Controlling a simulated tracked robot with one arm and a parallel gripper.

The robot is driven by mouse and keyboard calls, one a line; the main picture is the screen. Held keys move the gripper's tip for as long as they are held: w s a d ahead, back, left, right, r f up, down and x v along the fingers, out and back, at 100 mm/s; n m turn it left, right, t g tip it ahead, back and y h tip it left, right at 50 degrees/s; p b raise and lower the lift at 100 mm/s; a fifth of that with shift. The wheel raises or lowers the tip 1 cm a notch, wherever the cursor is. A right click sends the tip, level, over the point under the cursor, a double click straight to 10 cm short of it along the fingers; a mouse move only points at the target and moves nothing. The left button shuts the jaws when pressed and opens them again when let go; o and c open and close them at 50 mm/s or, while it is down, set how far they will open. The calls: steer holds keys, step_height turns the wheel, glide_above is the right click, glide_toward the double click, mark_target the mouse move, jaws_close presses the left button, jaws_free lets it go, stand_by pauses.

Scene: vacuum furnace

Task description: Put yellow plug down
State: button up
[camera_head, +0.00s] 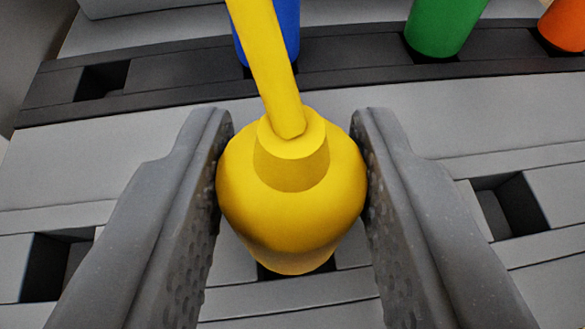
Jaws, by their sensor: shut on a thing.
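The yellow plug (290,205) is in the middle of the view, with a rounded body, a collar on top and a long yellow rod rising from it toward the top edge. My gripper (291,185) is shut on the plug's body, one textured grey finger on each side. A dark square hole shows partly behind and around the plug's lower end in the light grey rack (110,165). I cannot tell whether the plug's lower end is in that hole or just above it.
A blue plug (286,30), a green plug (443,25) and an orange plug (565,25) stand along the dark back strip (180,73). Empty square holes show at back left (101,81), front left (57,263) and right (508,207).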

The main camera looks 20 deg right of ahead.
steer(key=shift+f, duration=0.15)
steer(key=o, duration=1)
steer(key=shift+c, duration=0.2)
steer(key=shift+s+r, duration=0.1)
steer(key=shift+r, duration=0.25)
steer(key=p+v, duration=0.2)
steer(key=v, duration=0.9)
steer(key=shift+s, duration=0.35)
steer(key=shift+a+r, duration=0.1)
steer(key=shift+a, duration=0.05)
